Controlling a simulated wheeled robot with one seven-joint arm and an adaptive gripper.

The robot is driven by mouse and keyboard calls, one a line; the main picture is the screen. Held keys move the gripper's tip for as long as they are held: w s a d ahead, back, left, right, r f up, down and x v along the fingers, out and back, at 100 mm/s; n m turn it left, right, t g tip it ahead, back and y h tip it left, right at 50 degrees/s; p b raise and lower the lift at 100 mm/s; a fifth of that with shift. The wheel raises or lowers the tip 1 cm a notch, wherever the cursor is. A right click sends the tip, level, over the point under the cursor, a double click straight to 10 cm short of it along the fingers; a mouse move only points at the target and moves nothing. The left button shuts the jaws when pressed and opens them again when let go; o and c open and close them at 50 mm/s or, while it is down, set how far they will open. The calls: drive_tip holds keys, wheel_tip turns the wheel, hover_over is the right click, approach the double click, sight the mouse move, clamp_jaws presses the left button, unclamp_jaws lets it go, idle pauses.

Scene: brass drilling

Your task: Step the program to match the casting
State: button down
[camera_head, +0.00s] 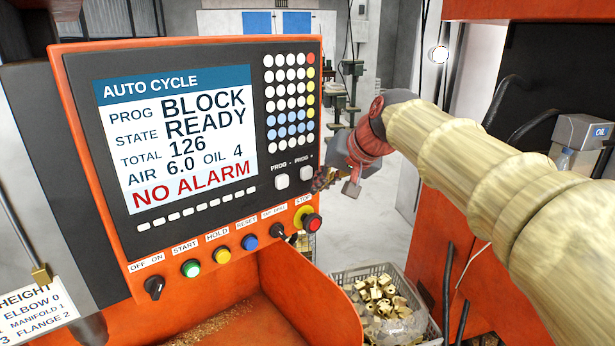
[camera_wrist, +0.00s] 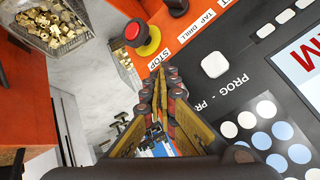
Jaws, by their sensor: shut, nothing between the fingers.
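The control panel screen (camera_head: 177,135) reads PROG BLOCK, STATE READY, TOTAL 126, AIR 6.0, OIL 4 and NO ALARM. Below its right side are two pale square buttons, PROG - (camera_head: 282,181) and PROG + (camera_head: 306,173). My gripper (camera_head: 317,184) is shut and empty, its tips just right of PROG +; I cannot tell whether they touch the panel. PROG + is not visible there. Brass castings (camera_head: 380,297) lie in a grey crate (camera_head: 362,270) below.
Along the panel's lower edge are an off/on knob (camera_head: 155,287), green start (camera_head: 191,268), yellow hold (camera_head: 220,255), blue reset (camera_head: 250,242), a tap/drill switch (camera_head: 278,230) and a red stop button (camera_head: 313,223). A height card (camera_head: 35,308) is at lower left.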

drive_tip(key=s+d, duration=0.1)
drive_tip(key=s+d+b, duration=0.1)
drive_tip(key=s, duration=0.1)
drive_tip(key=shift+s+d+b, duration=0.1)
drive_tip(key=shift+d+b, duration=0.05)
drive_tip(key=shift+b, duration=0.15)
drive_tip(key=shift+f, duration=0.1)
idle(1.6)
